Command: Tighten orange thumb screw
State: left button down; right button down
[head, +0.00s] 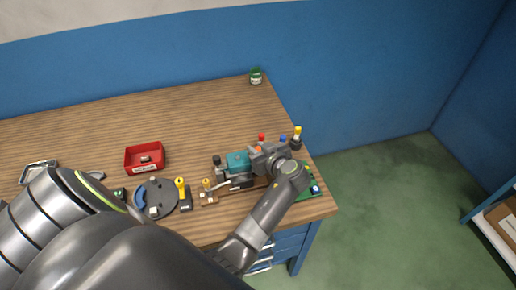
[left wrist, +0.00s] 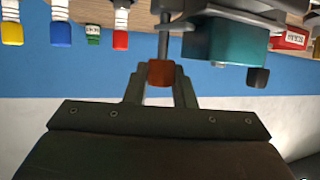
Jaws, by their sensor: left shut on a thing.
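The orange thumb screw (left wrist: 160,73) sits at the end of a grey shaft, between my fingertips in the left wrist view. A small patch of the orange screw (head: 258,149) also shows in the head view beside my gripper. My left gripper (left wrist: 160,85) is shut on the screw; it also shows in the head view (head: 262,152), over the device at the right end of the table. A teal block (head: 238,161) with a black knob (left wrist: 257,77) is close beside the screw. My gripper and wrist hide part of the device. My right gripper is not in view.
Red (head: 262,136), blue (head: 283,138) and yellow (head: 298,130) knobs stand close behind my gripper. A red tray (head: 145,158) and a round dark plate (head: 157,199) with parts lie left. A jar (head: 256,77) stands at the back edge. The wooden table (head: 205,120) is clear behind the device.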

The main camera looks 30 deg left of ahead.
pick_arm(q)
jog(key=shift+m+t, duration=0.3)
jog(key=shift+t, duration=0.1)
jog(key=shift+s+a+r+m+t+h+p, duration=0.1)
jog(key=shift+m+t+h+p, duration=0.2)
jog(key=shift+m+t+h, duration=0.75)
jog(key=m+t+h+p, duration=0.1)
jog(key=m+t+h, duration=0.1)
jog(key=m, duration=0.1)
jog(key=shift+r+t+p, duration=0.15)
jog(key=shift+t+p, duration=0.1)
jog(key=shift+p, duration=0.05)
jog(key=m+t+h+p, duration=0.1)
jog(key=m+h+p, duration=0.2)
jog(key=shift+t+h+p, duration=0.25)
jog(key=shift+t+p, duration=0.05)
jog(key=shift+m+t+h+p, duration=0.4)
jog(key=shift+m+h+p, duration=1.3)
jog(key=shift+p, duration=0.6)
jog(key=c, duration=1.2)
grip_release()
jog(key=shift+f, duration=0.2)
